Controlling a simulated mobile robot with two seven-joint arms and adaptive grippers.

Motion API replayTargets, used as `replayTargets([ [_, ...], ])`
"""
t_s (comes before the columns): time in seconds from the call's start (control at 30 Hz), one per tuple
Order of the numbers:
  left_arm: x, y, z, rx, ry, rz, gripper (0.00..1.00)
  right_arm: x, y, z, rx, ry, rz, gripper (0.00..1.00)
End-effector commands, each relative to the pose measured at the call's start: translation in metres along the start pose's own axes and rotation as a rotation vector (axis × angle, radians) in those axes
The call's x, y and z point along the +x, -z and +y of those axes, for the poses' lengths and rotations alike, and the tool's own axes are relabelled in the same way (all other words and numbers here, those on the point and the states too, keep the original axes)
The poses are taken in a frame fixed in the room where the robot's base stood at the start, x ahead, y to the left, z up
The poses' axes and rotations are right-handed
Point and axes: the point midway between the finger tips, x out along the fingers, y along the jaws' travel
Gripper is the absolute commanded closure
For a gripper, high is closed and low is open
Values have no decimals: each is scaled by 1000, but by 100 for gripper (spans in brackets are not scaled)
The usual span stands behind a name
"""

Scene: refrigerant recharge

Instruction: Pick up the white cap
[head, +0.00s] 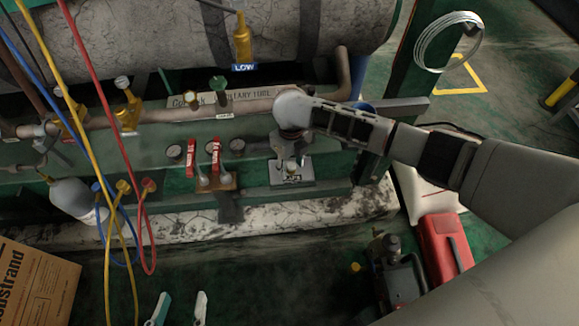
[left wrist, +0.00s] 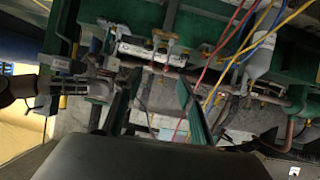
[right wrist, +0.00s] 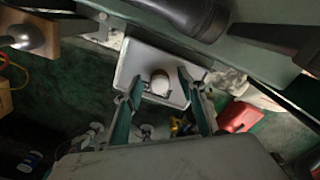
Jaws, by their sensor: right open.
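The white cap (right wrist: 160,82) is a small round piece on a grey plate (right wrist: 177,96) in the right wrist view. My right gripper (right wrist: 159,90) is open, with one finger on each side of the cap; I cannot tell whether they touch it. In the head view the grey plate (head: 293,183) is on the green bench below my right wrist, and a small pale piece shows on it. My left gripper (head: 180,308) is open and empty at the bottom of the head view, away from the cap. Its spread fingers also show in the left wrist view (left wrist: 155,90).
Red-handled valves (head: 215,160) stand left of the plate. Yellow, red and blue hoses (head: 105,110) hang at the left. A large grey tank (head: 200,35) lies behind. A red box (head: 445,248) and a cardboard box (head: 38,285) are on the lower sides.

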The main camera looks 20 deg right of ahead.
Motion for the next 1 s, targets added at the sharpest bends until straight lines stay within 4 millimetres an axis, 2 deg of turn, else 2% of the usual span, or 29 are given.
replayTargets([
  [0.1, 0, 3, 0, 1, 0, 6, 60, -5, -3, -1, 0, 1, -7, 60],
  [0.13, 0, 3, 0, 1, 0, 6, 60, -5, -3, -1, 0, 1, -7, 65],
  [0.27, 0, 2, 0, 1, 0, 5, 60, -5, -2, -1, 0, 1, -6, 99],
  [0.57, 0, 1, -1, 2, 1, 3, 60, -5, -2, -1, 0, 1, -5, 100],
  [0.67, 0, 5, -2, 6, 3, 9, 60, -10, -3, -1, 0, 2, -7, 100],
  [0.77, 0, 12, -5, 19, 9, 18, 60, -25, -5, -2, 0, 4, -13, 100],
  [0.87, -1, 15, -10, 43, 19, 17, 60, -49, -7, -2, 0, 6, -20, 100],
  [0.9, -2, 13, -12, 54, 23, 10, 60, -60, -8, -3, 1, 7, -22, 100],
  [1.0, -10, -14, -20, 97, 32, -59, 60, -91, -9, -3, 0, 8, -26, 100],
])
